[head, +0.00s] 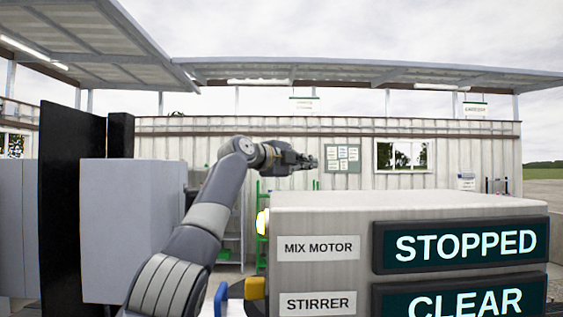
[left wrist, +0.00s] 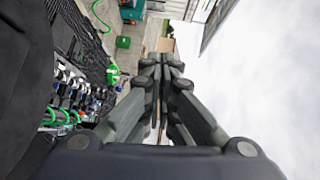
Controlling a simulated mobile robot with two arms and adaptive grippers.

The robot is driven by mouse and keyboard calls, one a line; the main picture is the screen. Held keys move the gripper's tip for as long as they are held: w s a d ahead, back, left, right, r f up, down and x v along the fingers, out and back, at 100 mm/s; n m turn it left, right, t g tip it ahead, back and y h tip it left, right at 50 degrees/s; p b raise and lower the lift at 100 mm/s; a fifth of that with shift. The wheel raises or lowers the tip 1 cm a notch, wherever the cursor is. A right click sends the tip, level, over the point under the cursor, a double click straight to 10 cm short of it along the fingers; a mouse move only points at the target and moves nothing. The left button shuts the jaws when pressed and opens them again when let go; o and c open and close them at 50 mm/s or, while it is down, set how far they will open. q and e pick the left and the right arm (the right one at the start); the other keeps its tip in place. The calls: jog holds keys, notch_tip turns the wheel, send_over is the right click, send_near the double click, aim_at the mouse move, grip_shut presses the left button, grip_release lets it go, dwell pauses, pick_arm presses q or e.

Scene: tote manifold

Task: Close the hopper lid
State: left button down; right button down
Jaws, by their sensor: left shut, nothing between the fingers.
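I cannot tell for certain which thing is the hopper lid. A tall black panel (head: 60,205) stands upright at the left of the head view, beside grey boxy housings. My left arm rises across the middle, and its gripper (head: 314,161) is in the air above and behind the left end of a grey control box (head: 420,202). In the left wrist view the fingers of this gripper (left wrist: 162,64) come together at the tips with nothing between them. They touch nothing that I can see. My right gripper is in neither view.
The control box carries a "STOPPED" display (head: 462,244) and a "CLEAR" display (head: 460,301). A yellow block (head: 255,288) sits at its left. Green racks (head: 262,225) stand behind. The left wrist view shows green hoses (left wrist: 112,70) and several fittings beside the gripper.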

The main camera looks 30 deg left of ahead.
pick_arm(q)
jog(key=v, duration=1)
jog(key=shift+s, duration=0.35)
jog(key=shift+f, duration=0.15)
